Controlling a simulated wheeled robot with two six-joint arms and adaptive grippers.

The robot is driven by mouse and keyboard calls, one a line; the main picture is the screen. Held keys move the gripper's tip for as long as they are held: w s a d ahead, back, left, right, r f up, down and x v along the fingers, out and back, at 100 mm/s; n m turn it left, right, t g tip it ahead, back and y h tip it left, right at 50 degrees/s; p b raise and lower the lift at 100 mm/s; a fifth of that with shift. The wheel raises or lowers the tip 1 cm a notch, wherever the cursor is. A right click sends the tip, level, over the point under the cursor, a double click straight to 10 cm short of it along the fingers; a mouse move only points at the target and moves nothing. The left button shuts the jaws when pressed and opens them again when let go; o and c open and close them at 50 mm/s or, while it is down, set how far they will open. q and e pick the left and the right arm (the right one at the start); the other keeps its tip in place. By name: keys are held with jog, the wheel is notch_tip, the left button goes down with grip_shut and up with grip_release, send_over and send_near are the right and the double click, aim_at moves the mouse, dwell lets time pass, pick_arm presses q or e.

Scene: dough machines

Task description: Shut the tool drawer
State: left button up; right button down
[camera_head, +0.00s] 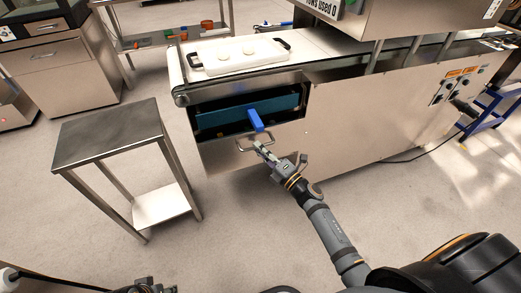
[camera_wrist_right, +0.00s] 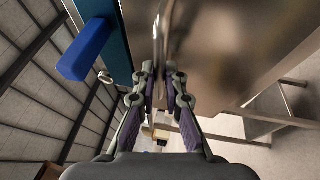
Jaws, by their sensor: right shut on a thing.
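The tool drawer's steel front (camera_head: 222,158) is at the left end of the long steel machine. A dark gap with a teal panel (camera_head: 225,117) shows above the front, and a blue block (camera_head: 255,120) sticks out there. My right gripper (camera_head: 262,148) is at the drawer's handle (camera_head: 243,147), shut on it. In the right wrist view my right gripper (camera_wrist_right: 160,75) has its fingers close around a metal bar, with the blue block (camera_wrist_right: 88,48) to the left. My left gripper (camera_head: 150,287) shows only partly at the bottom edge; its jaws are unclear.
A small steel table (camera_head: 108,132) stands left of the drawer, with clear floor between. A white board (camera_head: 237,58) with pale dough pieces lies on the machine's belt. A shelf with coloured items (camera_head: 175,35) is behind. A cable and blue stand (camera_head: 490,110) are at right.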

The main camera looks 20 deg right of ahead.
pick_arm(q)
jog(key=shift+s+f, duration=0.15)
jog(key=shift+s, duration=0.15)
pick_arm(e)
jog(key=w, duration=0.4)
jog(key=shift+f, duration=0.1)
jog(key=c, duration=1.4)
grip_release()
pick_arm(q)
jog(key=shift+w+d+f, duration=0.1)
jog(key=shift+w+f, duration=0.1)
jog(key=shift+f, duration=0.05)
pick_arm(e)
jog(key=v, duration=1.2)
